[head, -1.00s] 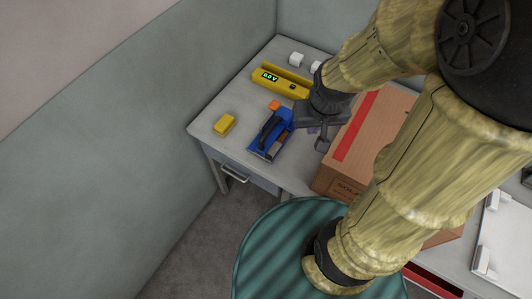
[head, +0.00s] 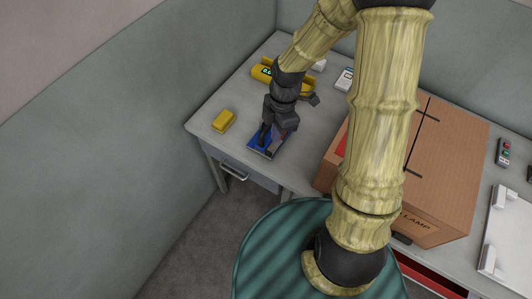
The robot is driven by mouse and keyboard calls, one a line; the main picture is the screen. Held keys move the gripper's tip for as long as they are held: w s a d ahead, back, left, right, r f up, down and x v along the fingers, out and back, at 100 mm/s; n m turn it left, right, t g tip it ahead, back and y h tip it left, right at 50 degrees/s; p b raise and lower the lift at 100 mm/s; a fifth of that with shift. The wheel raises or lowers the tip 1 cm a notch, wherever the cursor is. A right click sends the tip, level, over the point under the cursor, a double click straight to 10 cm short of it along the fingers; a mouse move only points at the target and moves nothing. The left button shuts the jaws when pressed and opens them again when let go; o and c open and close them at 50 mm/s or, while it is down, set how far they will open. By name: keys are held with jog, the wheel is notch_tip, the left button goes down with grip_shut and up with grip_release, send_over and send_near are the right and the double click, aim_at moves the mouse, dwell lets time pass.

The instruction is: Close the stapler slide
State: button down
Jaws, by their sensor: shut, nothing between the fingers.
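The blue stapler (head: 259,144) lies on the grey desk near its front-left edge, partly hidden by my gripper. My gripper (head: 269,139) is shut and empty, pointing down over the stapler. From this angle I cannot tell whether it touches the stapler. The slide's position cannot be made out, since the gripper covers much of the stapler.
A yellow block (head: 223,121) lies left of the stapler. A yellow meter (head: 262,73) lies behind, partly covered by my arm. A large cardboard box (head: 450,150) stands to the right. A small white device (head: 345,78) is at the back.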

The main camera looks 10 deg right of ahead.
aim_at(273, 146)
jog(key=a+f+n, duration=0.1)
jog(key=n, duration=0.1)
jog(key=a+f+n, duration=0.1)
jog(key=n, duration=0.1)
jog(key=w+a+f+n+g+y, duration=0.1)
jog(key=f+n, duration=0.1)
jog(key=shift+a+n+b, duration=0.1)
jog(key=shift+n+b, duration=0.2)
notch_tip(273, 146, down, 9)
jog(key=shift+f+p, duration=0.1)
jog(key=shift+p, duration=0.95)
jog(key=shift+w+d+f, duration=0.1)
jog(key=shift+w+d, duration=0.1)
jog(key=shift+w, duration=0.1)
